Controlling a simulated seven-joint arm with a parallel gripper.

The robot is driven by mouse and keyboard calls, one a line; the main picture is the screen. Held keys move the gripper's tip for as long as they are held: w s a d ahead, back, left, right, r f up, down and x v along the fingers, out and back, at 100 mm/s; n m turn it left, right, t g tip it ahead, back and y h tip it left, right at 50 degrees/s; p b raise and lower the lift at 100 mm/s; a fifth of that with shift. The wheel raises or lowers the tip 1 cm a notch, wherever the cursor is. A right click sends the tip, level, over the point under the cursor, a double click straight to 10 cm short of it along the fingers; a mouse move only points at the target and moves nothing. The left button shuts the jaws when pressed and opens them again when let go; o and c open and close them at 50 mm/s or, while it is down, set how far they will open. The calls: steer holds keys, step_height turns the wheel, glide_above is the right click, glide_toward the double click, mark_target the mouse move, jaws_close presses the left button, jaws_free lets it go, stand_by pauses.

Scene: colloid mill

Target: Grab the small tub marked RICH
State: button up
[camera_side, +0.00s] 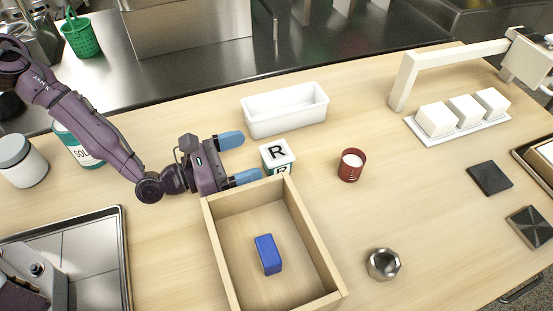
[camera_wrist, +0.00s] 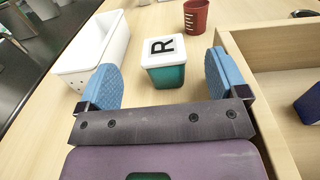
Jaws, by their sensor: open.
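The small tub (camera_side: 278,154) has a white lid with a black R and a green body. It stands upright on the table between the white bin and the wooden box. In the wrist view the tub (camera_wrist: 165,62) is straight ahead, beyond my fingertips and roughly centred between them. My gripper (camera_side: 243,159) is open and empty, with blue fingers pointing toward the tub. It also shows in the wrist view (camera_wrist: 163,80). In the side view the near finger lies close to the box's corner. Only the letter R is readable on the lid.
A wooden box (camera_side: 220,250) holding a blue block (camera_side: 268,254) is close on the near side. A white bin (camera_side: 286,122) stands on the far side. A red cup (camera_side: 351,165) is to the right, with a metal nut (camera_side: 383,264) nearer. Table between tub and cup is clear.

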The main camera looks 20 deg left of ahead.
mark_target(278, 151)
steer(key=shift+w+d+f, duration=0.2)
steer(key=shift+f, duration=0.25)
steer(key=shift+w+d+f, duration=0.15)
steer(key=shift+d+f, duration=0.05)
steer(key=shift+f, duration=0.2)
steer(key=x, duration=0.6)
steer(key=shift+w+d, duration=0.15)
steer(key=c, duration=1.1)
